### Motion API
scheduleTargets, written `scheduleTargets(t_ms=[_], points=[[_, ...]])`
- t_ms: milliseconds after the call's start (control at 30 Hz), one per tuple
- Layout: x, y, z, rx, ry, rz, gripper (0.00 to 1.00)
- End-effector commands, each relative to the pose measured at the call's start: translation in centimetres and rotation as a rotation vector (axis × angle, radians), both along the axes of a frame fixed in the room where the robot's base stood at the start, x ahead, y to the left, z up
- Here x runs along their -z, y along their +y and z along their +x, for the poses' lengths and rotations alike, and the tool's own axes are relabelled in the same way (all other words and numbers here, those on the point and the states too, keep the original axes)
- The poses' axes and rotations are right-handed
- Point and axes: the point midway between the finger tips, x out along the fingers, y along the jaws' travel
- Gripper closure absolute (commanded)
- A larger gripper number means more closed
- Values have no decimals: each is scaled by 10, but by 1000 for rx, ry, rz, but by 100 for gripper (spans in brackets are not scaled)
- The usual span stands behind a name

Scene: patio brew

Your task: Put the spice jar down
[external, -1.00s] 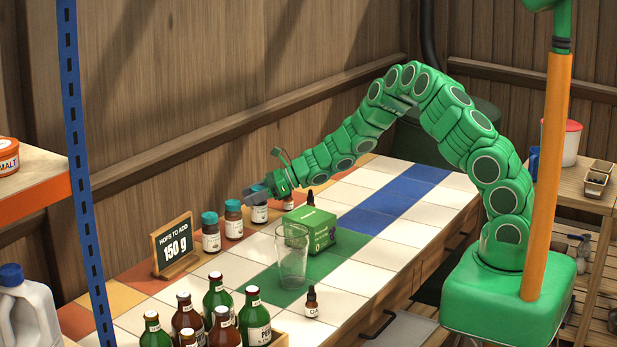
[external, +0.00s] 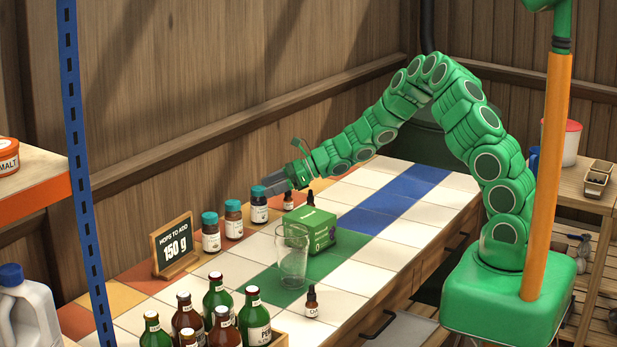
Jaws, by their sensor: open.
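Three spice jars with teal lids stand upright in a row on the tiled counter along the wooden wall. They are the left jar (external: 211,233), the middle jar (external: 233,220) and the right jar (external: 259,206), which has dark contents and a white label. My gripper (external: 270,189) is open and empty, just above and to the right of the right jar's lid. Its fingers point left. Whether a fingertip touches the lid I cannot tell.
A green box (external: 318,232), a clear glass (external: 293,256) and a small dropper bottle (external: 312,302) stand right of the jars. Another dropper bottle (external: 288,201) is below my gripper. A chalkboard sign (external: 174,246) stands left. Several bottles (external: 218,300) stand in front. White tiles (external: 385,255) are clear at right.

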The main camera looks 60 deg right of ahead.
Motion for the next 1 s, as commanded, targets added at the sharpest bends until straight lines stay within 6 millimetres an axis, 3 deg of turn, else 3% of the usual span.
scheduleTargets(t_ms=[400, 700, 867, 1000], points=[[-19, -31, -33, 1, 0, 1, 23], [-23, -35, -40, -2, 0, 0, 23], [-41, -16, -44, -62, -37, -24, 23], [-81, 25, -58, -201, -119, -83, 23]])
